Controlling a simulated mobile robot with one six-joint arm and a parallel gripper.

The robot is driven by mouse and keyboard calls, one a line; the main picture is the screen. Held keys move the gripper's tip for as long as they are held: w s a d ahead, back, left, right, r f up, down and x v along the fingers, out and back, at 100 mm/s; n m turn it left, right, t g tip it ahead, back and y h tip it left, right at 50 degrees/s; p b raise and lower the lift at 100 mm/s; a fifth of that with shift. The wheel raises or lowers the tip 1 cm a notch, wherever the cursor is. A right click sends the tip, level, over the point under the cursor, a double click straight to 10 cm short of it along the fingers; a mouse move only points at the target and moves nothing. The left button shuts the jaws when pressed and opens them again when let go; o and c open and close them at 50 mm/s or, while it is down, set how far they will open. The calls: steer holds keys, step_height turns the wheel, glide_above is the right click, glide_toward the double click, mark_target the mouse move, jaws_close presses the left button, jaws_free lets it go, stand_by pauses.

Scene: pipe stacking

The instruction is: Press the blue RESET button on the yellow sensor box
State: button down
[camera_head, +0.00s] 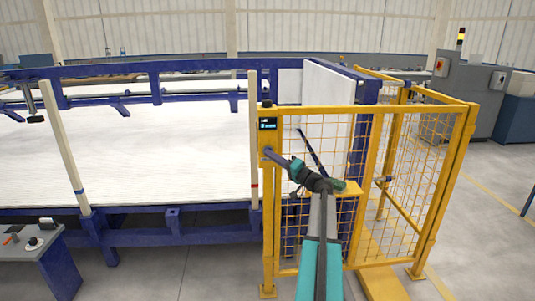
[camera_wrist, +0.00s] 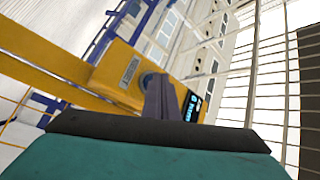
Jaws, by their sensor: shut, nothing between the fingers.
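The yellow sensor box (camera_head: 263,139) is on the corner post of the yellow fence, with a small dark screen (camera_head: 267,124) on its face. In the wrist view the yellow box (camera_wrist: 117,84) is tilted and close, with a label at one end and a lit screen (camera_wrist: 194,106) at the other. The blue button (camera_wrist: 146,79) lies between them, partly covered by my fingertips. My gripper (camera_head: 267,152) is shut and empty, its fingers (camera_wrist: 158,80) pointing at the button. I cannot tell whether they touch it.
Yellow mesh fence panels (camera_head: 400,165) stand right beside my arm. Behind them is a blue-framed machine (camera_head: 150,68) with a large white bed (camera_head: 150,150). A grey control table (camera_head: 30,262) stands at lower left. Grey floor is open at the right.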

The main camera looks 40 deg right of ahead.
steer(key=shift+s+a, duration=0.1)
steer(key=shift+s+a+b, duration=0.4)
steer(key=shift+s+b, duration=0.1)
steer(key=shift+b, duration=0.2)
steer(key=shift+s, duration=0.1)
steer(key=shift+s+a+b, duration=1.2)
steer(key=shift+s+a, duration=0.4)
steer(key=shift+s, duration=0.25)
